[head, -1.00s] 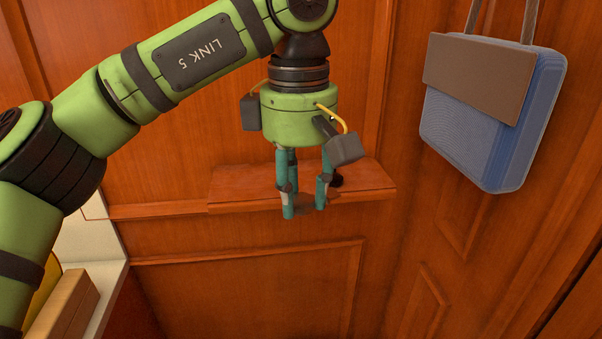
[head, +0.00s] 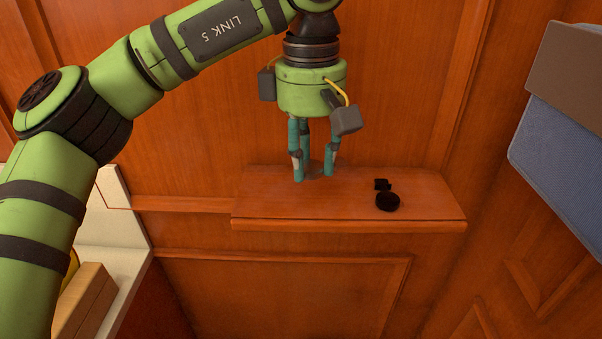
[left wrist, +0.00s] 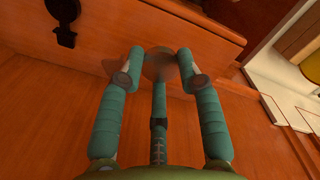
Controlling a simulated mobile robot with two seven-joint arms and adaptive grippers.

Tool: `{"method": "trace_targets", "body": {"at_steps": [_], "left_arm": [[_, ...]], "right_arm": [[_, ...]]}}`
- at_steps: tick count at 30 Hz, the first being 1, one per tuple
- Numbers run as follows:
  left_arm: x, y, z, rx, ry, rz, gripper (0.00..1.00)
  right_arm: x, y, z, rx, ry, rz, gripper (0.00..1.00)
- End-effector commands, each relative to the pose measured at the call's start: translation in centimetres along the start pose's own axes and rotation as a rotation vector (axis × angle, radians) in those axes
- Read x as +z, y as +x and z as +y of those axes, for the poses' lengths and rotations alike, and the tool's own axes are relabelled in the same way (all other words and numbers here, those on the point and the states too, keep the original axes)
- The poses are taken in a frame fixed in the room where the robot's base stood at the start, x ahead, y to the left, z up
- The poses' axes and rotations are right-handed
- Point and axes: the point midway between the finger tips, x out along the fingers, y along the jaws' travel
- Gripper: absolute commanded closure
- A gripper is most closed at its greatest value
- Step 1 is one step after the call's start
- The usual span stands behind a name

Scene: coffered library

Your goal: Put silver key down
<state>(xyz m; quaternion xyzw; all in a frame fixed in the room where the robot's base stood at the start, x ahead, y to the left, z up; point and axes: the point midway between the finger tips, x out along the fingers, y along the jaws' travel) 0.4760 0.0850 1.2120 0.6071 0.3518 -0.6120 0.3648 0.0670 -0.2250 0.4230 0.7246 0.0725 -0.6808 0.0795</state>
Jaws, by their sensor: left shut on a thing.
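My left gripper (head: 313,172) hangs fingers-down over the left part of a small wooden shelf (head: 275,208). Its fingers are closed around the silver key, which shows in the left wrist view as a rounded, brownish-grey, shiny piece (left wrist: 160,66) between the fingertips. The key is mostly hidden by the fingers in the head view. The fingertips look close to the shelf top; I cannot tell if the key touches it. My right gripper is not in view.
A black object (head: 387,201) with a round part and a square part lies on the shelf's right half. Bare shelf surface lies between it and my gripper. A blue bag (head: 560,150) with a brown flap hangs at right. Wood panelling stands behind.

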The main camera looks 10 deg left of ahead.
Motion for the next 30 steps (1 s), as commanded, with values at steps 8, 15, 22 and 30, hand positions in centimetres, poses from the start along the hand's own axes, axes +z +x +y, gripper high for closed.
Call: {"method": "trace_targets", "body": {"at_steps": [8,15,22,30], "left_arm": [[-2.8,1.8,0.1,0.000,0.002,0.001,1.00],[-2.9,4.9,0.0,0.000,0.002,0.001,1.00],[-2.8,5.6,0.1,0.002,0.001,0.001,1.00],[-2.8,5.9,0.1,0.002,0.001,0.001,0.49]], "right_arm": [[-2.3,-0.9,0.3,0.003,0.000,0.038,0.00],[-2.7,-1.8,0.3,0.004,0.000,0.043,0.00],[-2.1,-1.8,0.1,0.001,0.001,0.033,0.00],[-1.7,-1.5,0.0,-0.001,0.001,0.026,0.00]]}}
